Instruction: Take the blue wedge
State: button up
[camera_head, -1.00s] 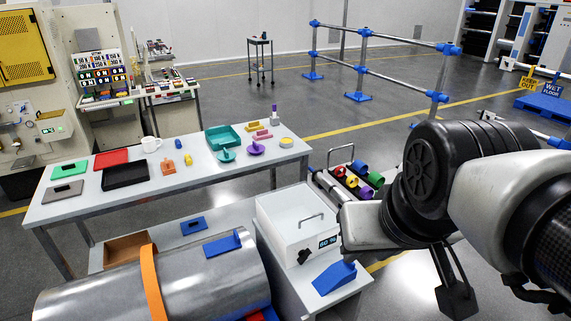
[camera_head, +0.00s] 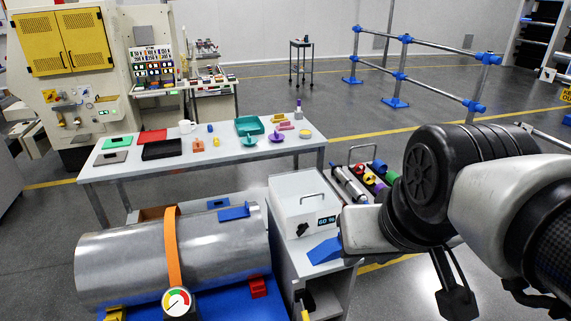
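My arm fills the right of the view. A dark part of it (camera_head: 455,299) hangs low at the right and may be my gripper. I cannot make out fingertips or anything held, and it is apart from the wedge in the picture.
A metal cylinder (camera_head: 130,262) with an orange strap and a gauge (camera_head: 177,302) lies at front left, a blue piece (camera_head: 234,213) on top. The white box (camera_head: 304,208) stands beside the wedge. A long table (camera_head: 235,152) with trays and small parts stands behind. Blue-jointed rails are at back right.

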aim_at(328, 251)
jog(key=i+l+u, duration=0.2)
jog(key=i+l, duration=0.2)
jog(key=l, duration=0.2)
jog(key=i+l+u, duration=0.1)
jog(key=l, duration=0.2)
jog(key=i+l, duration=0.25)
jog(key=i+l+u, duration=0.15)
jog(key=l, duration=0.25)
jog(key=i+l+u, duration=0.1)
jog(key=l, duration=0.25)
